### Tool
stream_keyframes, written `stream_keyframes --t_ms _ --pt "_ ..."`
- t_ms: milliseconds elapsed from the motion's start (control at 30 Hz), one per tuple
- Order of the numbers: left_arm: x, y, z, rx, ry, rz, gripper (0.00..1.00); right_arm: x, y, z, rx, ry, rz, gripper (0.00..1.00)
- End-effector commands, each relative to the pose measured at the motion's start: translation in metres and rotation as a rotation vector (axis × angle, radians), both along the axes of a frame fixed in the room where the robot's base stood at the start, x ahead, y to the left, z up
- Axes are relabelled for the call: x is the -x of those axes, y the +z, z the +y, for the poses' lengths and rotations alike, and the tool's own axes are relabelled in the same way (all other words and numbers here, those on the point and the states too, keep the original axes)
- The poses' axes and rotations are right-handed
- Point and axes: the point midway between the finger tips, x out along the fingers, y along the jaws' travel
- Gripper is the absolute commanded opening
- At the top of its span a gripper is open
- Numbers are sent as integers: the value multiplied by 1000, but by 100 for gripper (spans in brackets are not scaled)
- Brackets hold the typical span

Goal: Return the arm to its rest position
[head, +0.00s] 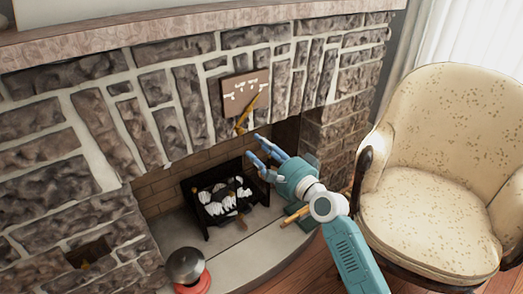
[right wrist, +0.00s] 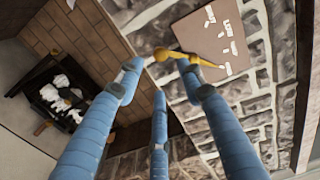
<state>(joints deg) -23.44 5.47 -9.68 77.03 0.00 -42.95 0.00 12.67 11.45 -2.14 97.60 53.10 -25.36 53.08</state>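My right gripper (head: 256,152) is in front of the stone fireplace, its blue fingers spread apart with nothing between them. It also shows in the right wrist view (right wrist: 160,78), with three long blue fingers open. A yellow hooked piece (head: 247,113) hangs at a pinkish-brown panel (head: 243,90) on the fireplace stones. In the head view the fingertips are just below it and look apart from it. In the right wrist view the yellow piece (right wrist: 180,56) shows beyond and between the fingertips. My right arm reaches in from the lower right. My left gripper is out of view.
A black grate (head: 190,193) with white and dark pieces stands in the fireplace opening. The stone mantel (head: 130,32) runs above. A cream armchair (head: 425,215) stands close on the right.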

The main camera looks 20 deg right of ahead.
Motion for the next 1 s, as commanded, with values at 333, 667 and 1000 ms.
stream_keyframes --t_ms 333,667,1000 --pt "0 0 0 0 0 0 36 3 0 -1 1 1 1 38" --pt "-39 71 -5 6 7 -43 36 92 -98 45 465 170 132 38" --pt "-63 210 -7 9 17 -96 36 277 -214 34 1189 525 369 38"
